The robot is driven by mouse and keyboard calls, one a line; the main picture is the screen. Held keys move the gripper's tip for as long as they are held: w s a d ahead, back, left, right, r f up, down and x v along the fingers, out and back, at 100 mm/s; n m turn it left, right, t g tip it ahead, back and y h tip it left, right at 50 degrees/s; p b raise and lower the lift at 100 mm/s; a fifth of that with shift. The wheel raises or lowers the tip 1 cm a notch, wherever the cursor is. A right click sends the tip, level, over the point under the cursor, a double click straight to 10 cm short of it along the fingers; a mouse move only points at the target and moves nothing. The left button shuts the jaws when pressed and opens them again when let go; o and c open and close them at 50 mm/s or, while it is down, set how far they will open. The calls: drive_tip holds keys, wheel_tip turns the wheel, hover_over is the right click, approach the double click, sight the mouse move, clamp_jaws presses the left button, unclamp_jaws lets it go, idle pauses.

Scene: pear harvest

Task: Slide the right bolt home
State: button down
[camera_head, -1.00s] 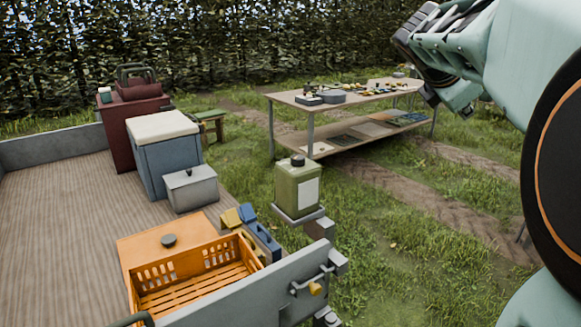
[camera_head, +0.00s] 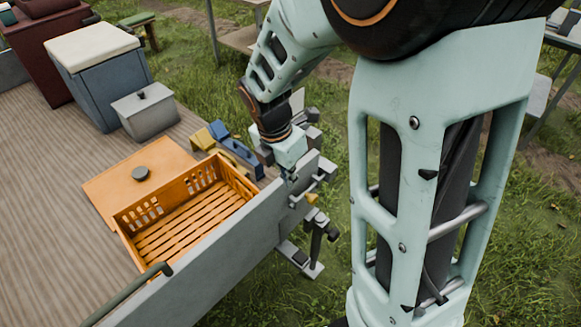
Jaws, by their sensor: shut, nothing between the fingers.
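The right bolt, a grey bar (camera_head: 322,181) with a small brass-yellow knob (camera_head: 311,198), sits on the outer face of the grey tailgate (camera_head: 235,243) near its right end. My gripper (camera_head: 290,179) points down at the tailgate's top edge, just left of the bolt. It looks shut and empty. Its fingertips are small and partly lost against the tailgate, so I cannot tell whether they touch the bolt. How far the bolt sits in its keeper is too small to tell.
An orange crate (camera_head: 190,216) stands behind the tailgate on the wooden bed (camera_head: 45,190). Blue and yellow pieces (camera_head: 226,145) lie close to my gripper. A green rail (camera_head: 125,295) runs at lower left. Grey brackets (camera_head: 300,262) jut out below the bolt, over grass.

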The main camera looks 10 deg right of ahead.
drive_tip(key=b, duration=0.1)
approach(309, 195)
drive_tip(key=s+a+f, duration=0.2)
drive_tip(key=a+f, duration=0.1)
drive_tip(key=f, duration=0.2)
drive_tip(key=shift+w+d+f, duration=0.25)
drive_tip(key=shift+d, duration=0.2)
drive_tip(key=shift+w+d+f, duration=0.25)
drive_tip(key=shift+d+f, duration=0.05)
drive_tip(key=shift+d, duration=0.15)
drive_tip(key=shift+w+d+f, duration=0.25)
drive_tip(key=shift+w+d, duration=0.15)
drive_tip(key=shift+d, duration=0.1)
drive_tip(key=shift+w+d+p, duration=0.4)
drive_tip(key=shift+w+d, duration=0.35)
drive_tip(key=shift+d, duration=0.25)
